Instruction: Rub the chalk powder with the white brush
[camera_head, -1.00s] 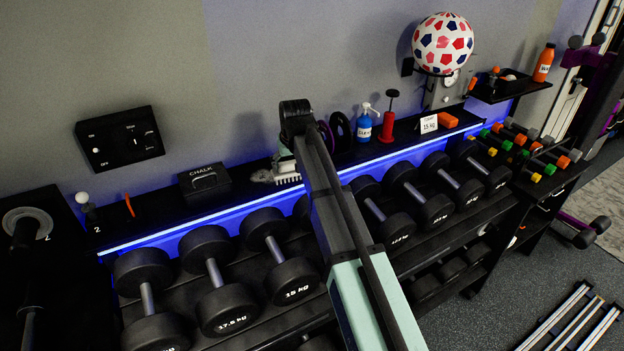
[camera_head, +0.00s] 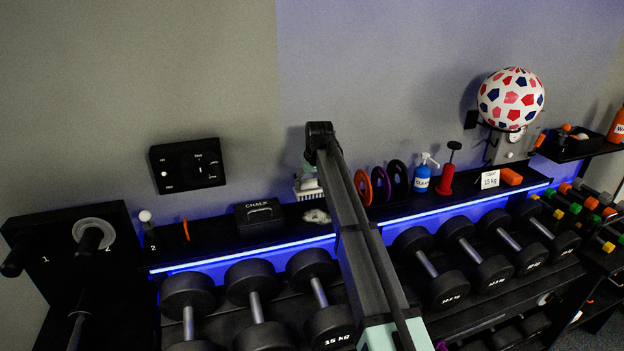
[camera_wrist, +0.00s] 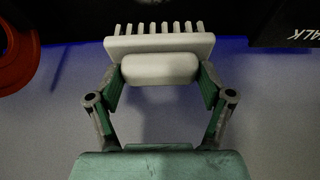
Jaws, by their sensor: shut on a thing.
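The white brush (camera_wrist: 160,47) fills the gap between the two fingers of my gripper (camera_wrist: 160,82) in the wrist view, its row of bristles pointing away from the gripper. In the head view the brush (camera_head: 307,194) appears just left of my arm, near the wall at the back of the shelf. The gripper is shut on it, though my arm partly hides the fingers in the head view. The chalk powder (camera_head: 316,215) is a pale patch on the dark shelf, just below the brush in the picture. The brush appears apart from it.
A black chalk box (camera_head: 259,214) stands left of the powder. Orange and dark plates (camera_head: 381,184) stand to the right, then a blue spray bottle (camera_head: 423,175) and a red pump (camera_head: 446,180). Dumbbells (camera_head: 318,292) line the rack in front. The wall is close behind.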

